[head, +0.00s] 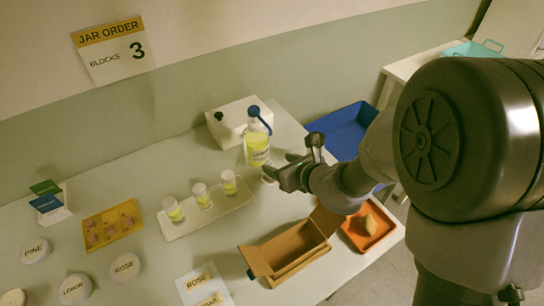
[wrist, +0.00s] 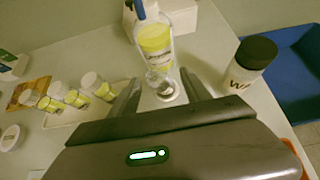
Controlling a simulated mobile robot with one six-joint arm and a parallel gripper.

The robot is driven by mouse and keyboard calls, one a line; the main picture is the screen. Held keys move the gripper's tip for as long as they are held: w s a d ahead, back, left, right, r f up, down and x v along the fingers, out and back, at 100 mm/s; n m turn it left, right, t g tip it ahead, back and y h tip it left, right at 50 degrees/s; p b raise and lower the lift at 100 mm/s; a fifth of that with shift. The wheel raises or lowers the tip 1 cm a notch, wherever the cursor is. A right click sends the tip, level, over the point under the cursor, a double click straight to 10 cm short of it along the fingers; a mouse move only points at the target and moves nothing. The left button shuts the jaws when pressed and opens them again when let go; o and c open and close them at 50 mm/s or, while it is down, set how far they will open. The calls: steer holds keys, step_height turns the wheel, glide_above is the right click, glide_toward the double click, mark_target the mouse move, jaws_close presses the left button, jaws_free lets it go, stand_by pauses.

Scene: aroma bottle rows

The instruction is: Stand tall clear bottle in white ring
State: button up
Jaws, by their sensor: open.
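The tall clear bottle (head: 257,150) holds yellow liquid and has a blue top. It stands upright at the back of the table, just beyond my gripper (head: 279,176). In the wrist view the bottle (wrist: 155,40) is straight ahead of my gripper (wrist: 160,88). The jaws are open, one finger to each side of the bottle's line, with no contact visible. A pale round piece (wrist: 167,92) shows between the fingers at the bottle's foot; I cannot tell whether it is the white ring.
A black-capped white bottle (wrist: 250,60) stands close to the right finger. A white box (head: 235,118) is behind. A tray with three small jars (head: 203,197) lies left, an open cardboard box (head: 284,256) in front. Blue (head: 345,125) and orange (head: 368,228) trays are right.

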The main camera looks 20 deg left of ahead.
steer(key=s+d+r+n+g+y+p, duration=0.1)
steer(key=s+d+r+n, duration=0.1)
steer(key=s+r+n, duration=0.4)
steer(key=s+d+r+n+g+y, duration=0.1)
steer(key=s+d+r+n, duration=0.2)
steer(key=r, duration=0.5)
steer(key=s+d+r+n+h, duration=0.1)
steer(key=s+d+n+h, duration=0.3)
steer(key=d, duration=0.5)
steer(key=s+d+r+n+h, duration=0.2)
steer(key=s+d+n+h, duration=0.2)
steer(key=s+d+n, duration=0.4)
steer(key=shift+s+d+n, duration=0.25)
steer(key=shift+d+n, duration=0.05)
steer(key=shift+d, duration=0.35)
steer(key=shift+r, duration=0.1)
steer(key=shift+c, duration=0.5)
